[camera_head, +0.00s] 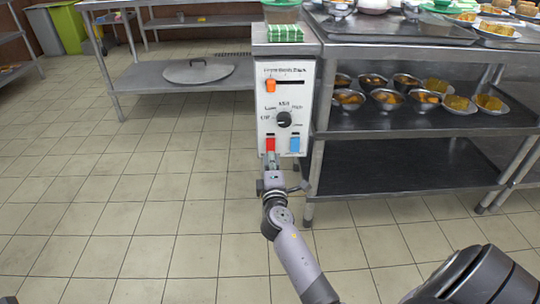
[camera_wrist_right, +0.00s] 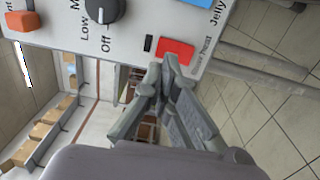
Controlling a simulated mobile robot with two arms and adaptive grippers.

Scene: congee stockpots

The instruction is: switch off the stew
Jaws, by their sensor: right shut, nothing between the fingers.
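A white control panel (camera_head: 263,122) faces me on the counter's end. It carries a black round knob (camera_head: 284,119) with Off, Low and other marks around it, an orange slider (camera_head: 271,86), a red button (camera_head: 270,144) and a blue button (camera_head: 294,145). My right gripper (camera_head: 271,160) is shut and empty, its fingertips at the red button's lower edge. In the right wrist view the fingertips (camera_wrist_right: 168,65) are close by the red button (camera_wrist_right: 176,50); I cannot tell whether they touch.
A metal shelf unit (camera_head: 400,160) right of the panel holds several bowls of food (camera_head: 384,97). A low steel table at the left bears a round metal lid (camera_head: 198,71). The tiled floor at the left is clear.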

